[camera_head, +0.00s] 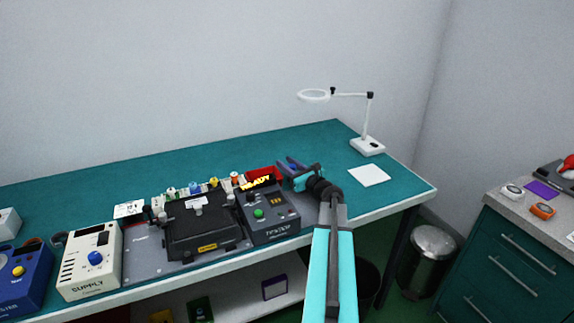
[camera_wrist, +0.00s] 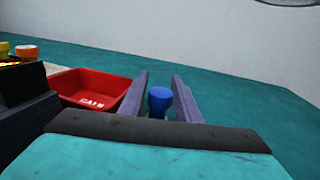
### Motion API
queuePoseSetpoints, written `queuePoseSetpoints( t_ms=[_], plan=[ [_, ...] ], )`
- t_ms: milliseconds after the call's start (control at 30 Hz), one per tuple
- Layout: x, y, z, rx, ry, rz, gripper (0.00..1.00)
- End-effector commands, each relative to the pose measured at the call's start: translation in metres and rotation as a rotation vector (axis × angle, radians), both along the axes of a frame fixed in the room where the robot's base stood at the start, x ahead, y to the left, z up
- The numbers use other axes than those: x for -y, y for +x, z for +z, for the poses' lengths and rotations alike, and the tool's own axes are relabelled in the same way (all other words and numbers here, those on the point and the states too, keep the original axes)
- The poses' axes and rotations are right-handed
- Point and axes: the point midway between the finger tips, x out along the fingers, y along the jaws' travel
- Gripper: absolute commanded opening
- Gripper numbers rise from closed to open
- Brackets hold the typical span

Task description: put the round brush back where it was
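My gripper (camera_head: 293,168) is at the right end of the row of devices, beside a red bin (camera_head: 264,173). In the wrist view its two grey-purple fingers (camera_wrist: 165,96) stand a little apart. A blue piece with a rounded top (camera_wrist: 159,99), which I take to be the round brush, sits between them. The red bin (camera_wrist: 92,90), with white lettering, lies just left of the fingers in the wrist view.
A dark tester box (camera_head: 268,213) stands left of my gripper, with a black fixture (camera_head: 203,232) and a supply box (camera_head: 91,262) further left. A white magnifier lamp (camera_head: 367,146) and a white sheet (camera_head: 369,175) are to the right. The bench top behind the bin is clear.

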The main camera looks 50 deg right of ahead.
Motion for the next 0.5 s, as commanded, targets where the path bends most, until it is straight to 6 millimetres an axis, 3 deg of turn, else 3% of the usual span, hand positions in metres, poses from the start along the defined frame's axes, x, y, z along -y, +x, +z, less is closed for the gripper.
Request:
queuePoseSetpoints(
  t_ms=[500],
  plan=[
    [-0.011,-0.060,-0.001,0.000,0.000,-0.001,0.30]
  ],
)
